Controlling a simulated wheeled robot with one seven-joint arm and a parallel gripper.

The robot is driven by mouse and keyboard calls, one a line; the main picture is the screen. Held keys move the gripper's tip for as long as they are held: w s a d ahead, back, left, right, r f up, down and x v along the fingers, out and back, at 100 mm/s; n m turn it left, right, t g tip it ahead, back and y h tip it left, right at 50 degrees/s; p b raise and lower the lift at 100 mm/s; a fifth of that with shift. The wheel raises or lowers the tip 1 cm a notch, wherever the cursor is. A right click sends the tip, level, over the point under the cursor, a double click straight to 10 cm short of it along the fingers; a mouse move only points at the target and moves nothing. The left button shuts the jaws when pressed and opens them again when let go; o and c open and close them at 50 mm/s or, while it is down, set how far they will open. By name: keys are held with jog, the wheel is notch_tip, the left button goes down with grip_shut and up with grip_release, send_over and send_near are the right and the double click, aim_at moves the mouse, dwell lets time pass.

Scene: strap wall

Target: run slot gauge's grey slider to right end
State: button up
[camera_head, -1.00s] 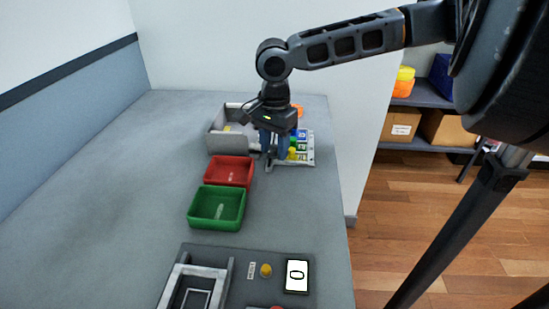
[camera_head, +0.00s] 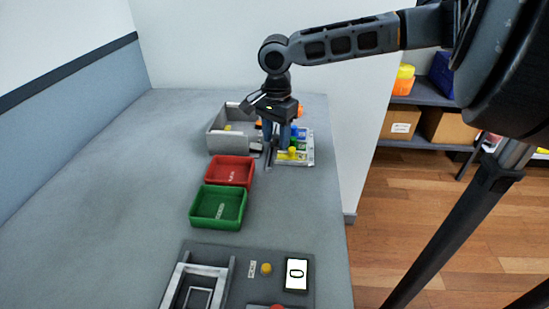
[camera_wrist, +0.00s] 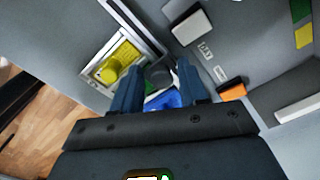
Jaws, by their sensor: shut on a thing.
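The light-framed board (camera_head: 310,158) stands near the far right of the bench, with yellow, green and blue pieces on it. I cannot tell for sure which part is the slot gauge. My gripper (camera_head: 276,146) points down at the board's left side. In the wrist view my gripper (camera_wrist: 157,82) has its two blue fingers on either side of a dark grey round knob (camera_wrist: 158,71), seemingly the slider's, and is shut on it. A yellow block with a knob (camera_wrist: 115,65) sits in the frame just left of it. A blue piece (camera_wrist: 165,101) shows between the fingers. The slot's ends are unclear.
A grey open box (camera_head: 228,142) stands left of the gripper. A red tray (camera_head: 230,162) and a green tray (camera_head: 238,218) are nearer. A panel with a display (camera_head: 297,274) lies at the front. The bench's left part is clear.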

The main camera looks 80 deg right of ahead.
aim_at(278, 128)
jog(key=shift+w+d+f+p, duration=0.15)
jog(key=shift+d+f+p, duration=0.1)
jog(key=shift+d, duration=1.15)
jog(key=shift+w+d+f+p, duration=0.1)
jog(key=shift+w+d+p, duration=0.15)
jog(key=shift+d, duration=1.1)
jog(key=shift+w+d+f+p, duration=0.1)
jog(key=shift+d+f+p, duration=0.15)
jog(key=shift+d, duration=1.15)
jog(key=o, duration=0.6)
jog(key=shift+c, duration=0.2)
jog(key=shift+s+d, duration=0.1)
jog(key=shift+r, duration=0.1)
notch_tip(278, 128, up, 7)
jog(key=p, duration=0.7)
jog(key=shift+d+f+p, duration=0.15)
jog(key=shift+f+p, duration=0.05)
jog(key=shift+p, duration=0.1)
jog(key=shift+f, duration=0.1)
